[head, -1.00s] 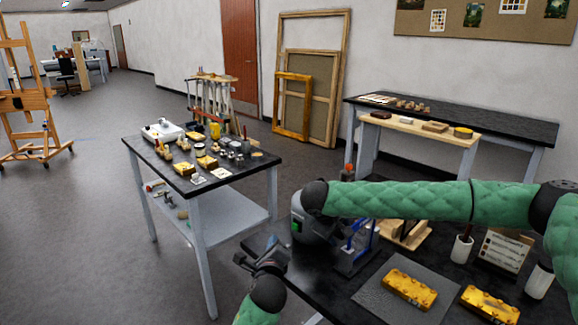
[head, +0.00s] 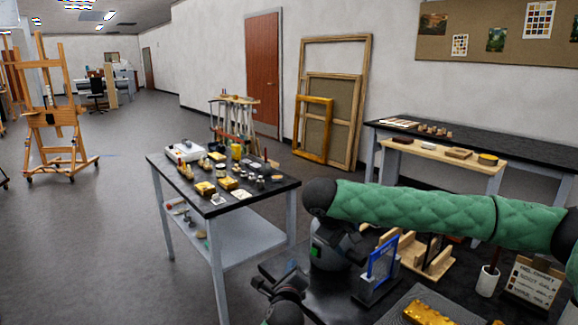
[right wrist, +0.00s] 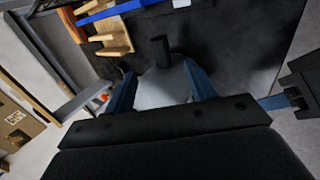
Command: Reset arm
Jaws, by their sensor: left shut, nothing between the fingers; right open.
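My left gripper (head: 276,282) is dark and sits at the lower middle of the head view, by the near edge of the black worktable. It is shut and empty. My right arm, in a green quilted sleeve, reaches in from the right above the worktable, its black joint toward the middle. The dark right gripper (head: 345,240) hangs below that joint, partly hidden. In the right wrist view its two blue fingers (right wrist: 160,78) are spread apart, with a pale grey surface and a dark piece showing between and beyond them. Whether they touch anything I cannot tell.
On the black worktable (head: 345,310) stand a grey rounded device (head: 325,258), a blue-framed stand (head: 382,260), a wooden rack (head: 430,258), a white cup (head: 487,281), a sign (head: 532,282) and a gilt piece (head: 428,313). A cluttered side table (head: 160,167) stands left; open floor lies beyond.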

